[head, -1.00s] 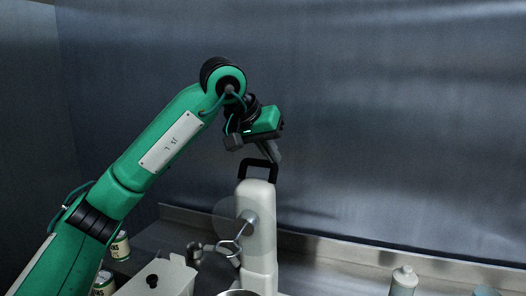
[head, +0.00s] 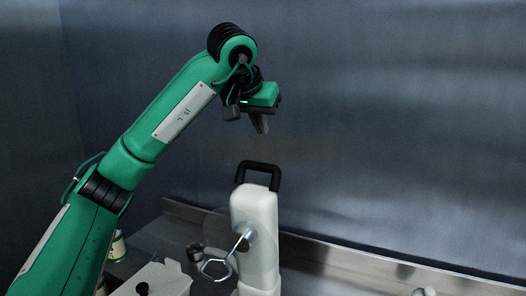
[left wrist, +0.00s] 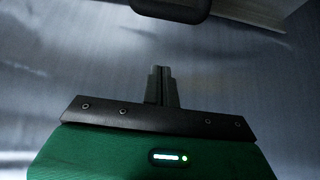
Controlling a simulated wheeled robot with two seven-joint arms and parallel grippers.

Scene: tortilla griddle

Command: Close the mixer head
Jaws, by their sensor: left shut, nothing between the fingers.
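The mixer head (head: 254,212) is white and stands raised and upright, with a black handle (head: 262,170) on top and a metal beater (head: 217,268) sticking out to its left. My left gripper (head: 263,128) is above the handle, clear of it, pointing down. In the left wrist view its fingers (left wrist: 161,72) are together with nothing between them. A dark rounded bar (left wrist: 172,8), likely the handle, shows beyond the fingertips at the top of that view. The mixer's lower part is cut off by the bottom of the head view. My right gripper is not in view.
A white box with a black knob (head: 160,280) stands left of the mixer. A can (head: 117,246) is partly hidden behind my left arm. A bottle top (head: 424,292) shows at the lower right. The metal wall is behind, with open air around the gripper.

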